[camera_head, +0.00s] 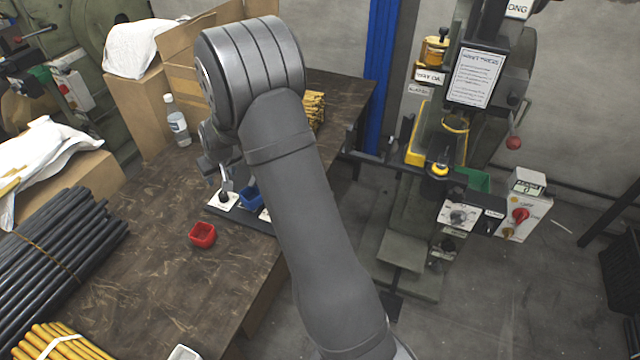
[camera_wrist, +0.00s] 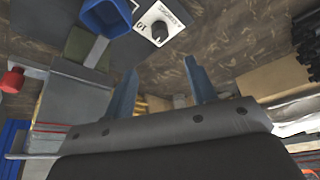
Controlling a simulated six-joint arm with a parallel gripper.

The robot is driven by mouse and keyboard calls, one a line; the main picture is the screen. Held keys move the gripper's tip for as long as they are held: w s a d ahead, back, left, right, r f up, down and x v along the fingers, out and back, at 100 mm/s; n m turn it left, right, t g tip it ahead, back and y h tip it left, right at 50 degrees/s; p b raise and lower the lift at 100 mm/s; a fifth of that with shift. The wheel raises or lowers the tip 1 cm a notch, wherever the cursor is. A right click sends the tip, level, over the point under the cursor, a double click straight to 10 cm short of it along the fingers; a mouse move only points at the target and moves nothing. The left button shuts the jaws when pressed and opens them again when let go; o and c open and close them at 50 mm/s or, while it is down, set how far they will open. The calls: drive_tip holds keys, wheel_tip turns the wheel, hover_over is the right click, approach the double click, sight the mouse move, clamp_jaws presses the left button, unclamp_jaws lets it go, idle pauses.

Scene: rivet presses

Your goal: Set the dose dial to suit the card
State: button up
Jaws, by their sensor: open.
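A white plate with a dark round dial (camera_wrist: 158,30) and the marking "10" is at the top of the wrist view. It also shows on the table near my gripper in the head view (camera_head: 226,199). I cannot tell for certain that it is the dose dial. Another knob on a white plate (camera_head: 459,215) is on the press at right. A printed white card (camera_head: 475,78) hangs on the press, its small text unreadable. My gripper (camera_wrist: 162,84) is open and empty, its two fingers apart, with the dial beyond them and not touched. In the head view my arm partly hides it.
A blue cup (camera_head: 251,197) stands beside the dial plate, and a red cup (camera_head: 202,235) is nearer. Dark rods (camera_head: 55,245), yellow rods (camera_head: 60,343) and a bottle (camera_head: 177,122) are on the table. The middle of the table (camera_head: 150,260) is clear.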

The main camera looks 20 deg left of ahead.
drive_tip(key=w+d+f+m+h, duration=0.1)
drive_tip(key=w+d+m, duration=0.2)
drive_tip(key=d, duration=0.5)
drive_tip(key=w+d+f+m+g+h, duration=0.1)
drive_tip(key=w+d+m, duration=0.3)
drive_tip(key=d, duration=0.5)
drive_tip(key=w+d+f+m, duration=0.3)
drive_tip(key=w+d, duration=0.1)
drive_tip(key=d, duration=0.4)
drive_tip(key=shift+w+d+m+g+h, duration=0.25)
drive_tip(key=shift+m+g+h, duration=0.15)
wheel_tip(320, 180, up, 8)
drive_tip(key=n+t+y, duration=0.2)
drive_tip(key=n+y, duration=0.1)
drive_tip(key=n, duration=0.8)
hover_over(223, 194)
drive_tip(key=s+d, duration=0.4)
drive_tip(key=d, duration=0.2)
drive_tip(key=x, duration=1.7)
drive_tip(key=shift+d+f, duration=0.15)
drive_tip(key=shift+d, duration=0.05)
